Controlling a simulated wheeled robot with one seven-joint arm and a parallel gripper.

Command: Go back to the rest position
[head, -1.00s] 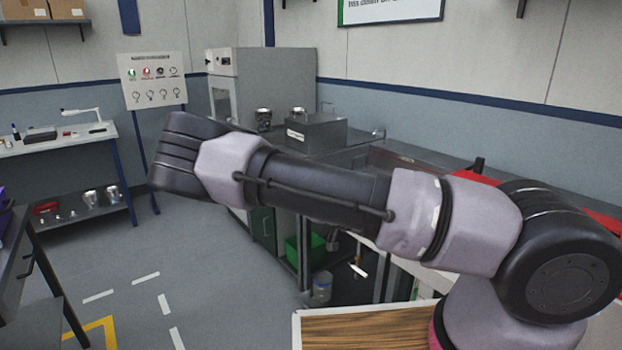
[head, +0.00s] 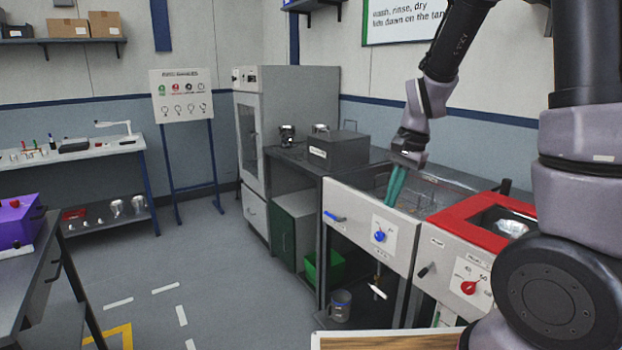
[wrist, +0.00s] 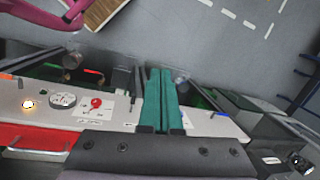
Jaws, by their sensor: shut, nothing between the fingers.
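My gripper (head: 395,186) has teal fingers pointing down, in front of the machine counter in the head view. In the wrist view the two teal fingers of my gripper (wrist: 160,92) lie side by side, closed together with nothing between them. My arm rises from the right side of the head view, bends above the top edge and comes down to the gripper.
A red-topped unit (head: 480,225) with a red knob stands right of the gripper. A panel with a blue knob (head: 379,236) is just below it. A grey box (head: 338,150) sits on the counter behind. Open floor (head: 190,260) lies to the left.

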